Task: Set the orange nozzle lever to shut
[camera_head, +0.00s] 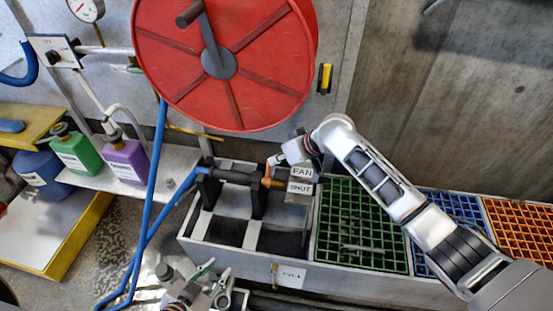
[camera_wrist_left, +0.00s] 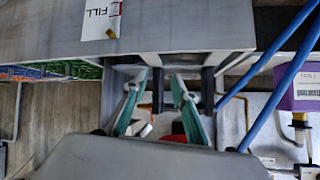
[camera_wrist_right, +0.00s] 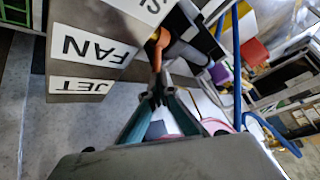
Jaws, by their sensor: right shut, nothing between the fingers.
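The orange nozzle lever (camera_head: 267,174) sits at the end of the dark nozzle (camera_head: 235,176), beside a block with FAN (camera_head: 302,172) and SHUT (camera_head: 300,188) labels. In the right wrist view the lever (camera_wrist_right: 157,50) is just beyond my fingertips, near the FAN label (camera_wrist_right: 92,47) and a cut-off label starting with S (camera_wrist_right: 152,6). I cannot tell exactly which label it points at. My right gripper (camera_wrist_right: 158,92) is shut and empty, very close to the lever; contact is unclear. My left gripper (camera_wrist_left: 153,84) is open and empty, low in front of the trough.
A red hose reel (camera_head: 225,95) hangs above the nozzle, with a blue hose (camera_head: 152,190) running down. Green (camera_head: 345,225) and orange (camera_head: 525,228) grates lie right. Purple (camera_head: 125,160) and green (camera_head: 77,153) bottles stand left. A FILL card (camera_wrist_left: 101,19) is on the trough front.

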